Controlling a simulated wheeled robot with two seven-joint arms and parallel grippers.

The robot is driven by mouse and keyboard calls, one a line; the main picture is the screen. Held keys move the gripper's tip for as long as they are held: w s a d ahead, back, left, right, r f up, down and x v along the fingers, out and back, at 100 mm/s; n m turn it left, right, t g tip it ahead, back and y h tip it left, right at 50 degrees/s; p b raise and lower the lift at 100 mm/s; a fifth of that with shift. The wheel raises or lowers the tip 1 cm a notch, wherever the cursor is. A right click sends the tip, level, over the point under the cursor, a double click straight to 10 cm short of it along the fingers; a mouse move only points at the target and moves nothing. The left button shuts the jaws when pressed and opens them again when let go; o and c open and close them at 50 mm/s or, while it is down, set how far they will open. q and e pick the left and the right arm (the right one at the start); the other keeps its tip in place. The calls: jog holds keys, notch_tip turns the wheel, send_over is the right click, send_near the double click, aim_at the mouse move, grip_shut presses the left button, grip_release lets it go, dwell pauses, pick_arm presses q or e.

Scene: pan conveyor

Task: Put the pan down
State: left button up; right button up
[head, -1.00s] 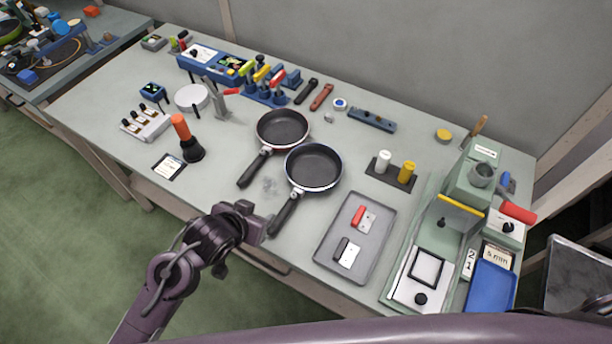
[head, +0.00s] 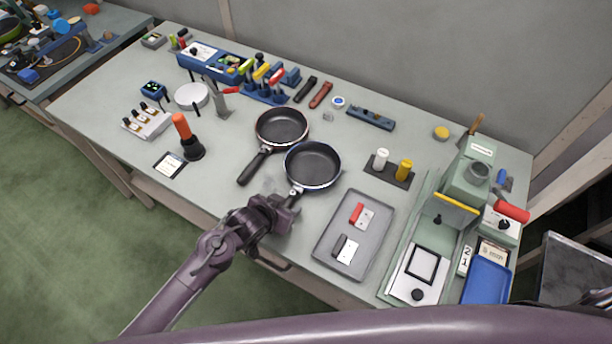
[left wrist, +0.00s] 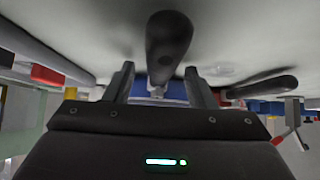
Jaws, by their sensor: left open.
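Two dark pans lie side by side on the bench. The blue-rimmed pan (head: 312,166) is on the right, with its handle toward the front edge. The red-rimmed pan (head: 281,128) is to its left, its handle (head: 252,169) pointing front-left. My left gripper (head: 287,203) is at the blue-rimmed pan's handle and covers most of it. In the left wrist view a dark handle (left wrist: 168,48) lies between the two open fingers (left wrist: 160,85); I see no clear contact. Another handle (left wrist: 264,87) shows to the right. My right gripper is not seen.
A grey tray (head: 322,251) with a red-handled and a black-handled piece lies to the right. A green machine (head: 466,185) stands beyond it. An orange-handled plunger (head: 187,136) stands to the left. Tool racks line the back. Bare bench shows between plunger and pans.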

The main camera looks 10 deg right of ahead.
pick_arm(q)
jog(key=shift+f, duration=0.1)
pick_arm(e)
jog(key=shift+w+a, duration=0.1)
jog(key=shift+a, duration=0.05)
pick_arm(q)
grip_shut()
jog(key=shift+w, duration=0.1)
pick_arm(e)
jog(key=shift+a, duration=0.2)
